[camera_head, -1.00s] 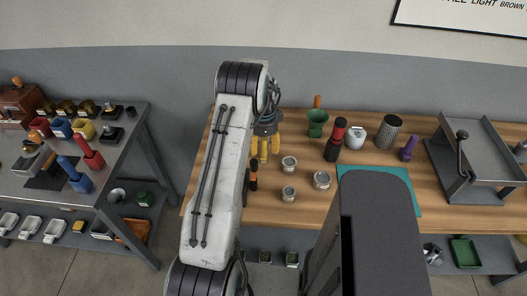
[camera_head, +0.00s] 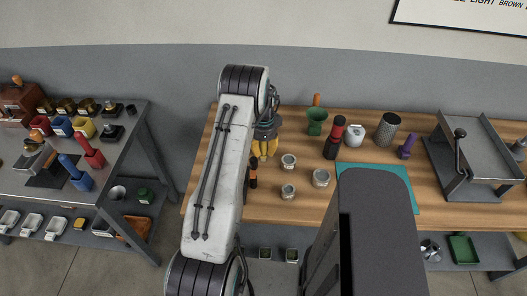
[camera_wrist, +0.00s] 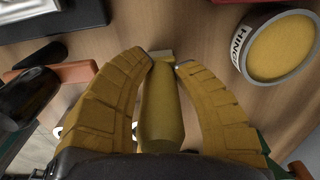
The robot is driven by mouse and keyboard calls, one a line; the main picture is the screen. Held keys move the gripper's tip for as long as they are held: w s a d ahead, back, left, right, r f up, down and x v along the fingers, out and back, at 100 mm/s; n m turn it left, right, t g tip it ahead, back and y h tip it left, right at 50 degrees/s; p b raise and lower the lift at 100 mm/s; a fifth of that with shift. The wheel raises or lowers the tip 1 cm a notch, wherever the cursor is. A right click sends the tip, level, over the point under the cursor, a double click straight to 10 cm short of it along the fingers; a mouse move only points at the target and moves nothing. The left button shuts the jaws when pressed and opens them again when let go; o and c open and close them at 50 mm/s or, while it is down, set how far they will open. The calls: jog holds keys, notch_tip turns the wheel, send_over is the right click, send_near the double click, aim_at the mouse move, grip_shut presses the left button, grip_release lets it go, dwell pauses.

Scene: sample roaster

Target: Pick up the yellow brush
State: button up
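The yellow brush (camera_wrist: 161,115) is between the two fingers of my gripper (camera_wrist: 165,64) in the wrist view. Its yellow handle runs up the middle of the picture, with a paler piece at the far end. The two fingertips are close in on both sides of it, about a brush's width apart, and seem to touch it. In the head view my gripper (camera_head: 264,150) is over the left part of the wooden bench. The brush cannot be told from the yellow fingers there.
A dark and orange tool (camera_head: 253,174) lies close by my gripper. Several tins, one here (camera_head: 288,161), stand to its right. A green cup (camera_head: 317,121) and a red-topped black grinder (camera_head: 335,138) stand farther right, near a teal mat (camera_head: 390,178).

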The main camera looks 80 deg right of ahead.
grip_shut()
jog(key=shift+r, duration=0.1)
